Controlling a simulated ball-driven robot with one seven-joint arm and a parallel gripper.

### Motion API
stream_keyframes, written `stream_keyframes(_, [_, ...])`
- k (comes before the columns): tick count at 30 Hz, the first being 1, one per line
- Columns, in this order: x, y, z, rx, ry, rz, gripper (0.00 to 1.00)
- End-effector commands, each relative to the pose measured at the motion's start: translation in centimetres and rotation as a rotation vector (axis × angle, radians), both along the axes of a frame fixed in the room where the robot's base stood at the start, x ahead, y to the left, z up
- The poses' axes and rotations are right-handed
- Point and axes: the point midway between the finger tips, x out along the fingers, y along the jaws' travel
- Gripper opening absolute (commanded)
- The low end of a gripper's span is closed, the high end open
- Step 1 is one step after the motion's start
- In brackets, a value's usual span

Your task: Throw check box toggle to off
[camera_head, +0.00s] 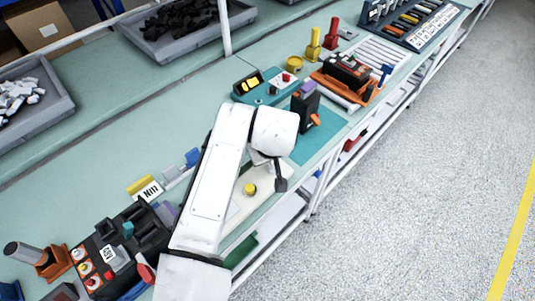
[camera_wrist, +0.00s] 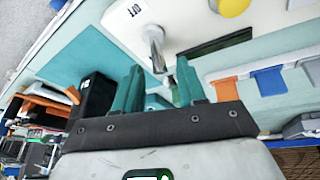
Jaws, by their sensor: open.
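The check box is a cream box (camera_head: 240,207) on the bench, partly hidden by my arm in the head view. In the wrist view its cream face (camera_wrist: 185,20) fills the top, with a yellow round button (camera_wrist: 232,6) and an "OFF" label (camera_wrist: 134,11). A metal toggle lever (camera_wrist: 155,45) stands out from the face close to that label. My gripper (camera_wrist: 158,85) is open, and its two teal fingers are either side of the lever's tip in the picture. I cannot tell whether they touch it. In the head view my gripper (camera_head: 281,183) hangs over the box's right end.
A teal mat (camera_head: 318,140) lies beyond the box, with a dark block (camera_head: 305,104) on it. A black fixture (camera_head: 120,245) is at lower left. The bench edge and open floor lie to the right.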

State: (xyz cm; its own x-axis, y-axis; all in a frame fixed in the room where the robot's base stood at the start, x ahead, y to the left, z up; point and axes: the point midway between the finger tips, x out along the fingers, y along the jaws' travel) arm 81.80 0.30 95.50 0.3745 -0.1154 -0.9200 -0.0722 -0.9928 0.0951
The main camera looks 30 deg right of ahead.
Motion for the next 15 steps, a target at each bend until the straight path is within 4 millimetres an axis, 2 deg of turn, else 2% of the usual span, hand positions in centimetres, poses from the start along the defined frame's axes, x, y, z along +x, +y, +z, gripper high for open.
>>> stream_keyframes(6, [0.9,-0.3,-2.0,0.0,0.0,-0.001,0.4])
stream_keyframes(15, [1.0,-0.4,-2.4,0.001,0.0,-0.002,0.4])
